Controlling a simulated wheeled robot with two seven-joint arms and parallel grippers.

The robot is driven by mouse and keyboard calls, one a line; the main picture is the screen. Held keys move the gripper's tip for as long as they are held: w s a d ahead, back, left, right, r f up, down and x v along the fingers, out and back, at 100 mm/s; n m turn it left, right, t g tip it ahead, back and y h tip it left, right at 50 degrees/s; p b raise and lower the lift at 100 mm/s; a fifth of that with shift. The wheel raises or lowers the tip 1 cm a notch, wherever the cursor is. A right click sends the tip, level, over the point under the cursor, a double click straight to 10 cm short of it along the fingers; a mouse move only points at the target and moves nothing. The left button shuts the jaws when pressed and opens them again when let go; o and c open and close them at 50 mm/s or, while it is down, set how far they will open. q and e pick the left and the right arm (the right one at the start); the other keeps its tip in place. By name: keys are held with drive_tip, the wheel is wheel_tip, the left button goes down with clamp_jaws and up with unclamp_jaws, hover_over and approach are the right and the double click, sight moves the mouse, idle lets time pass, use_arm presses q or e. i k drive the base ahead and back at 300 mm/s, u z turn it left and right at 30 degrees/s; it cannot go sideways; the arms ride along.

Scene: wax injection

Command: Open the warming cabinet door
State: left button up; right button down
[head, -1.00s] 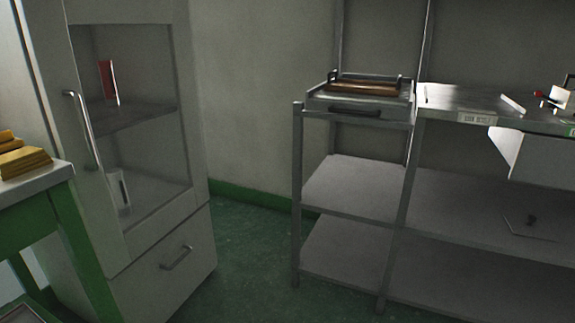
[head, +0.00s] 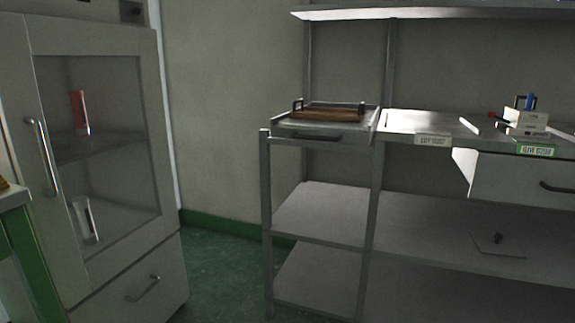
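The warming cabinet (head: 150,40) stands at the left in the head view. Its door (head: 52,250) is shut and has a glass window. A long vertical metal handle (head: 44,158) sits on the door's left side. Through the glass I see a red tube (head: 79,112) on the upper shelf and a white container (head: 85,220) lower down. A drawer with its own handle (head: 142,289) is below the door. Neither of my grippers shows in the head view.
A green-framed table (head: 14,200) stands at the left edge, in front of the cabinet's left side. A metal shelf unit (head: 320,212) fills the right, carrying a tray (head: 322,124) with a brown wooden item. Green floor (head: 218,268) lies open between cabinet and shelves.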

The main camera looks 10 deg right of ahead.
sight(23, 37)
drive_tip(key=z, duration=0.15)
drive_tip(key=i, duration=0.9)
drive_tip(key=u, duration=0.25)
